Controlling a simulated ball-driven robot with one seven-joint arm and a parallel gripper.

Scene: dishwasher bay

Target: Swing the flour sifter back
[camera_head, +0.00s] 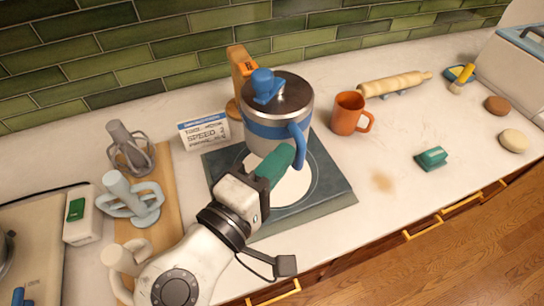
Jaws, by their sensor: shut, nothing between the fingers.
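The flour sifter appears to be the steel canister (268,141) with a blue band, a blue side handle (299,143) and a blue knob (266,84) on top. It is upright over a dark slate-coloured board (325,185) with a pale round disc (292,188) on it. A wooden post (241,66) stands behind it at its left. My gripper (276,163), with green fingers, is shut and empty in front of the canister's lower right side, close to the handle's lower end. Whether it touches the canister or handle cannot be told. The fingers and wrist hide part of the disc.
An orange mug (349,113) and a rolling pin (395,84) stand right of the canister. A card (204,131) and several mixer attachments on a wooden board (165,200) are at left. A green block (432,158) lies at right. The front right counter is mostly clear.

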